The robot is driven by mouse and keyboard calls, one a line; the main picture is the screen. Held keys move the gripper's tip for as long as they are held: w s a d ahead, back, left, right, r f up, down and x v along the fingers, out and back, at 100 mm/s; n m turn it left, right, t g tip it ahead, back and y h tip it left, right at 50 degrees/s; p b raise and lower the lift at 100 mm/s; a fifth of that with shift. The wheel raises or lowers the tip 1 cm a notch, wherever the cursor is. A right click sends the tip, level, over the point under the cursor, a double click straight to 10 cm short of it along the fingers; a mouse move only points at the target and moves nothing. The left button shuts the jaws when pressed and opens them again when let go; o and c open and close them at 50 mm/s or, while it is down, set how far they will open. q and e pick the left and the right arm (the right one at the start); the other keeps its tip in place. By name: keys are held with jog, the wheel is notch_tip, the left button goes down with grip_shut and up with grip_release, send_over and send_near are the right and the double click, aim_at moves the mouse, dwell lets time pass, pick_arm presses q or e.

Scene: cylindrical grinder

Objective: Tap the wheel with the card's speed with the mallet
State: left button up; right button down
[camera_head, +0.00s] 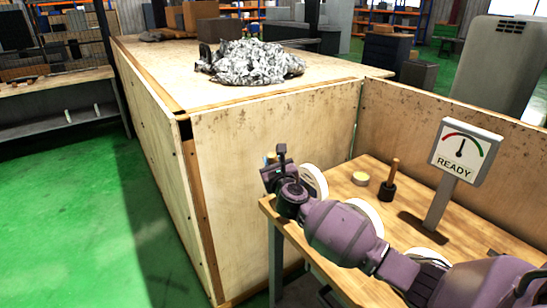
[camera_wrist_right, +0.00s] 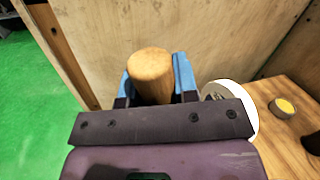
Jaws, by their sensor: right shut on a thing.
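My right gripper (camera_head: 275,162) is at the near left corner of the wooden table, beside the nearest white wheel (camera_head: 316,181). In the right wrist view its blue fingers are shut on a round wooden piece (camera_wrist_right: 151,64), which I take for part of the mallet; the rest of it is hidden. A second white wheel (camera_head: 366,211) and a third (camera_head: 428,255) show partly behind my arm. The nearest wheel also shows in the right wrist view (camera_wrist_right: 245,104), partly covered by the gripper. Markings on the wheels and a card with a speed are not readable in view. My left gripper is not in view.
A gauge sign reading READY (camera_head: 465,151) stands on the table (camera_head: 338,190). A dark block with an upright wooden handle (camera_head: 387,191) and a small yellow-topped tin (camera_head: 360,179) stand behind the wheels. A plywood wall (camera_head: 270,130) rises close behind the gripper.

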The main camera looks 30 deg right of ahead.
pick_arm(q)
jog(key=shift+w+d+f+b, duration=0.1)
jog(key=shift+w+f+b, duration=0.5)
jog(key=shift+b, duration=0.6)
pick_arm(e)
jog(key=d, duration=0.6)
jog(key=shift+w+d+r, duration=0.15)
jog(key=shift+w, duration=0.3)
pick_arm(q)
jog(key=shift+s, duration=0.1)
pick_arm(e)
jog(key=shift+d, duration=0.15)
